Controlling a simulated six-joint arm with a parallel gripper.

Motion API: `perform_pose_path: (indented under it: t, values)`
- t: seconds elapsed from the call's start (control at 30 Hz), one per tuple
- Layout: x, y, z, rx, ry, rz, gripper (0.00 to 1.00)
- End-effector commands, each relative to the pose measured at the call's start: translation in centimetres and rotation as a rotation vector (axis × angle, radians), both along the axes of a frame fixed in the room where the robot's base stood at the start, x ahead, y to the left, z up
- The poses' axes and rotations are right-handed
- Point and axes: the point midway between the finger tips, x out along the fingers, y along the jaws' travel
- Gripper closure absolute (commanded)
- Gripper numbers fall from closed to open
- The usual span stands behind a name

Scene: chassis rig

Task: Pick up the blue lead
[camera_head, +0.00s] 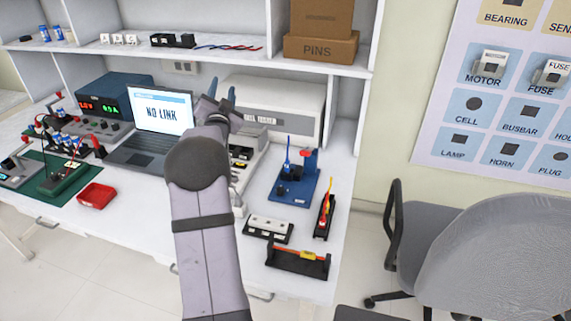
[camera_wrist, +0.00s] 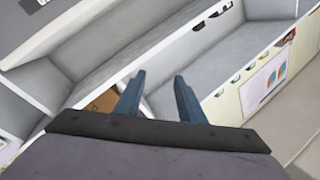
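A thin blue upright piece, which looks like the blue lead (camera_head: 287,153), stands in a blue block (camera_head: 293,190) on the bench, right of my arm. It is small, and I cannot tell its full shape. A red knob-like part (camera_head: 308,154) is beside it on the same block. My gripper (camera_head: 222,88) is raised above the bench, between the laptop and a white case. Its two blue fingers are apart with nothing between them, as the wrist view (camera_wrist: 160,78) also shows. The blue lead is not seen in the wrist view.
A laptop (camera_head: 163,113) reading "NO LINK" and a white case (camera_head: 270,103) stand near my gripper. A shelf (camera_head: 270,65) with thin red and dark leads (camera_head: 228,47) runs above. A red tray (camera_head: 96,195) is at the left. Black holders (camera_head: 298,261) lie at the bench's front.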

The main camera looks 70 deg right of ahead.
Motion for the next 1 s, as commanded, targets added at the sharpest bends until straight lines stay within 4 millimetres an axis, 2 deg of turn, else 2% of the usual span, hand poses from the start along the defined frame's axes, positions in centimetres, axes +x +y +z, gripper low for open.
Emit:
perform_pose_path:
  t: [0.03,0.2,0.3,0.4,0.5,0.6,0.77,1.0]
  values:
    - [-3.2,-0.8,-4.1,0.029,0.084,-0.067,0.64]
    - [-11.6,-1.1,-14.4,0.153,0.392,-0.218,0.64]
    - [-15.1,-0.3,-18.7,0.221,0.533,-0.257,0.64]
    - [-17.4,0.4,-21.6,0.271,0.633,-0.276,0.64]
    - [-18.8,1.0,-23.4,0.304,0.695,-0.282,0.64]
    - [-19.5,1.4,-24.3,0.323,0.726,-0.283,0.64]
    - [-19.5,1.3,-24.2,0.322,0.731,-0.283,0.64]
    - [-19.4,-0.2,-24.6,0.322,0.73,-0.282,0.64]
